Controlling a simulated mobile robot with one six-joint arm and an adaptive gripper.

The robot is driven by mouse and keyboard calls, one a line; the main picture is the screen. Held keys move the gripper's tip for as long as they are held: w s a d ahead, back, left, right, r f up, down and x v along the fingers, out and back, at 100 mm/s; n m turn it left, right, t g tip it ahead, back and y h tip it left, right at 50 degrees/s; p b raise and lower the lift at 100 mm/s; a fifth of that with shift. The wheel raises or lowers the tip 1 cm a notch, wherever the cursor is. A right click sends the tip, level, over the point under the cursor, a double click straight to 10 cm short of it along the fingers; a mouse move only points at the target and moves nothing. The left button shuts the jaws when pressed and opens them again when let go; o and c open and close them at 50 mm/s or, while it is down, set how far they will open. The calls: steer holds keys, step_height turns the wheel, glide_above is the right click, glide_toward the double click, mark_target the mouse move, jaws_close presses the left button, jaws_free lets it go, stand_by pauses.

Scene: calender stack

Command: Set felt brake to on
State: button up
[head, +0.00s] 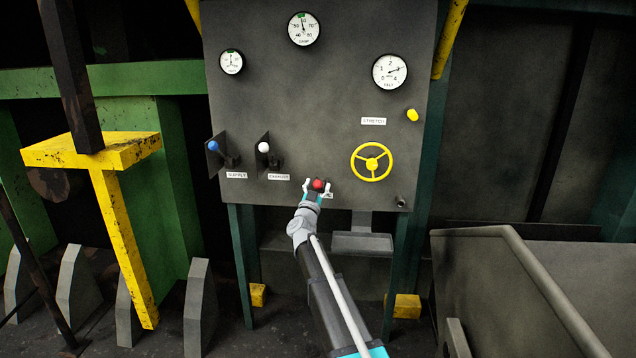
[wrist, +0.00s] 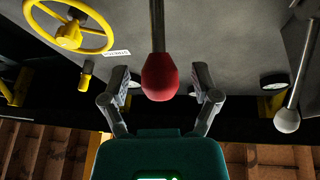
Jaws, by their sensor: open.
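A lever with a red knob (head: 318,184) sits low on the grey panel, right of the blue and white levers. Its label is mostly hidden behind my gripper (head: 317,187), so I cannot read whether it is the felt brake. In the wrist view the red knob (wrist: 160,77) on its dark rod hangs between the two fingers of my gripper (wrist: 162,82). The fingers are open, one on each side, with a visible gap to the knob on both sides.
The panel (head: 320,110) carries several dials, a yellow handwheel (head: 371,162) right of the red knob, and a yellow knob (head: 412,115). The blue-knob lever (head: 214,146) and white-knob lever (head: 264,147) stand to the left. A metal bin (head: 530,270) is at lower right.

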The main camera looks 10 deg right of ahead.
steer(key=shift+w+d+r, duration=0.1)
steer(key=shift+w, duration=0.1)
jaws_close()
stand_by(0.4)
